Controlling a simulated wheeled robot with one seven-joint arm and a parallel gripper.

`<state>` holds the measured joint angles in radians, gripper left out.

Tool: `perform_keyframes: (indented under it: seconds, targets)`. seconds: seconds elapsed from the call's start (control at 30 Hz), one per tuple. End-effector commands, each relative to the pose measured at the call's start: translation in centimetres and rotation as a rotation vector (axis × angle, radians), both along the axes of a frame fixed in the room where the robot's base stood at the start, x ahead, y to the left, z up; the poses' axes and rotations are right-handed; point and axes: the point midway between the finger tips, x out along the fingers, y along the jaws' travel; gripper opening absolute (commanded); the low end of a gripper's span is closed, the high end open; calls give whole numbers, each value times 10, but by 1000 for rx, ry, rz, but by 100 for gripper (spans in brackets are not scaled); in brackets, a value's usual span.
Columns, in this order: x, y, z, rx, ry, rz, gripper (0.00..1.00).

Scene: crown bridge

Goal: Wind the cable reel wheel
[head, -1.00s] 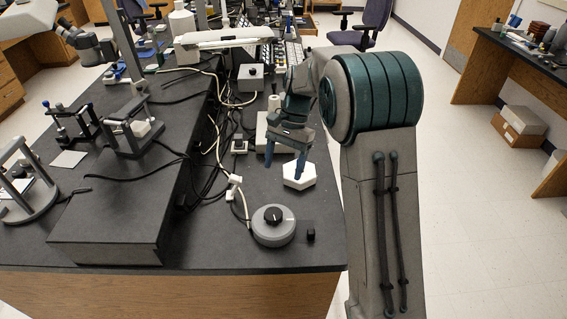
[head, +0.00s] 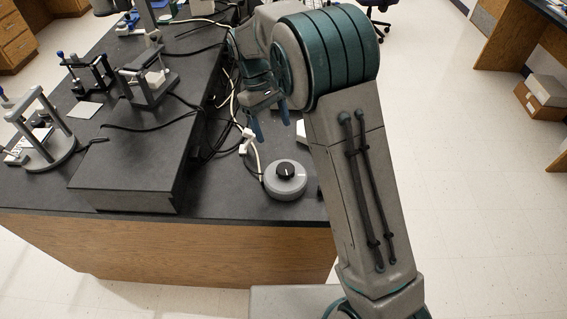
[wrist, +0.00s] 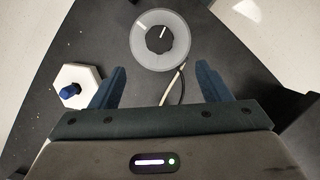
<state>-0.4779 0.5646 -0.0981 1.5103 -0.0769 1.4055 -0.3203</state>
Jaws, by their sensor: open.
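A round grey disc with a black knob on top (head: 285,180) stands near the front edge of the black bench. It also shows in the wrist view (wrist: 160,58), where a white line marks the knob. I cannot tell whether this is the cable reel wheel. A white hexagonal piece (wrist: 66,78) with a blue knob (wrist: 70,92) lies to the left in the wrist view; in the head view it is mostly hidden behind my arm. My gripper (head: 270,124) is open and empty above the bench. In the wrist view its fingers (wrist: 160,78) point toward the disc, apart from it.
A long raised black box (head: 130,165) takes up the bench left of the disc. White and black cables (head: 248,140) run between them. Metal stands (head: 45,135) are at the far left. The bench's front edge (head: 150,221) is close to the disc.

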Motion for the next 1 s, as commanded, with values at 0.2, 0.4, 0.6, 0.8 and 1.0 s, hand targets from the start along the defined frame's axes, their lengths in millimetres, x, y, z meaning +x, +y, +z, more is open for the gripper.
perform_keyframes:
  seconds: [0.2, 0.4, 0.6, 0.8, 1.0]
  targets:
    - [-2, 13, 2, -19, 27, 232, 70]
    - [-6, 9, -14, -21, 32, 248, 70]
    - [-15, -4, -51, -22, 36, 247, 70]
    - [-24, -17, -90, -22, 34, 247, 70]
    - [-29, -26, -116, -20, 31, 246, 70]
